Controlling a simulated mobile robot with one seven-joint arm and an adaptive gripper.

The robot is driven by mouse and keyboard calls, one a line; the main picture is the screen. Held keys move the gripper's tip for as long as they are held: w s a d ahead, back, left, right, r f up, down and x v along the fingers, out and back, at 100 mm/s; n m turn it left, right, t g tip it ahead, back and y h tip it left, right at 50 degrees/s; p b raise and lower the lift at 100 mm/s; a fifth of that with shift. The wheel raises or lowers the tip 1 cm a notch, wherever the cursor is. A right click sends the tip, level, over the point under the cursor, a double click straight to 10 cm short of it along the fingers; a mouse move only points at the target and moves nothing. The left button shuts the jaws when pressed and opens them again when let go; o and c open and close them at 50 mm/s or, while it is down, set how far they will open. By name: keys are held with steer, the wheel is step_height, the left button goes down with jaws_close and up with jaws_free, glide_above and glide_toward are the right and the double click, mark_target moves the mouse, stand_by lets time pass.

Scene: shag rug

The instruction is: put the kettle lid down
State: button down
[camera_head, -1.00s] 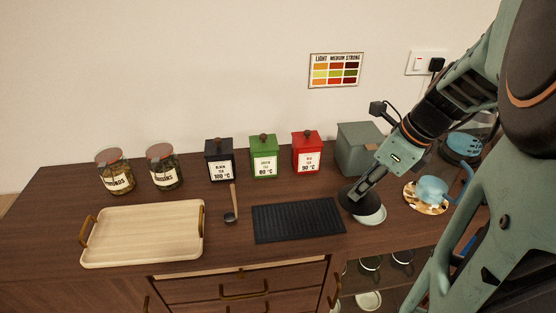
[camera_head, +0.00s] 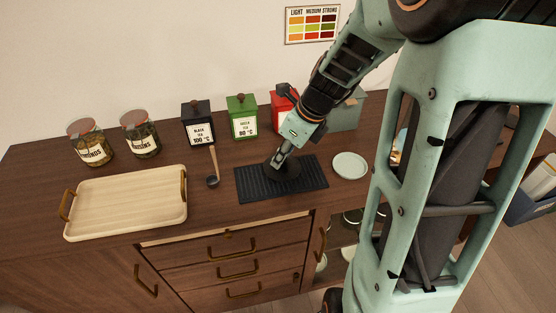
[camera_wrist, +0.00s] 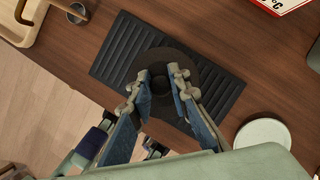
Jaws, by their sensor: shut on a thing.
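The kettle lid (camera_wrist: 185,72) is a dark round disc with a knob. In the wrist view my gripper (camera_wrist: 162,80) is shut on its knob, with a finger on each side. In the head view the lid (camera_head: 290,175) is over the black ribbed mat (camera_head: 255,188), below my gripper (camera_head: 279,162). Whether it touches the mat or hangs just above it I cannot tell. The mat also shows under the lid in the wrist view (camera_wrist: 118,58). The kettle is not clearly in view; my arm hides the right part of the counter.
A pale round saucer (camera_head: 349,165) lies right of the mat. A scoop (camera_head: 213,181) lies to its left, beside a wooden tray (camera_head: 125,205). Black (camera_head: 197,125), green (camera_head: 242,118) and red (camera_head: 283,112) tea tins and a grey-green box (camera_head: 347,115) stand behind. Two jars stand at left.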

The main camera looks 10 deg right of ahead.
mark_target(295, 170)
steer(key=shift+s+d+b+x, duration=0.1)
steer(key=shift+s+b+x, duration=0.05)
steer(key=shift+x, duration=0.75)
steer(key=shift+s+d+b+x, duration=0.15)
steer(key=shift+x, duration=0.75)
steer(key=shift+f, duration=0.15)
steer(key=shift+f, duration=0.1)
steer(key=c, duration=1.8)
jaws_free()
steer(key=shift+d+r, duration=0.1)
steer(key=shift+r, duration=0.3)
steer(key=p+v, duration=0.1)
steer(key=v, duration=1)
steer(key=shift+s+r+p, duration=0.15)
steer(key=shift+r+p, duration=0.1)
steer(key=shift+p, duration=0.15)
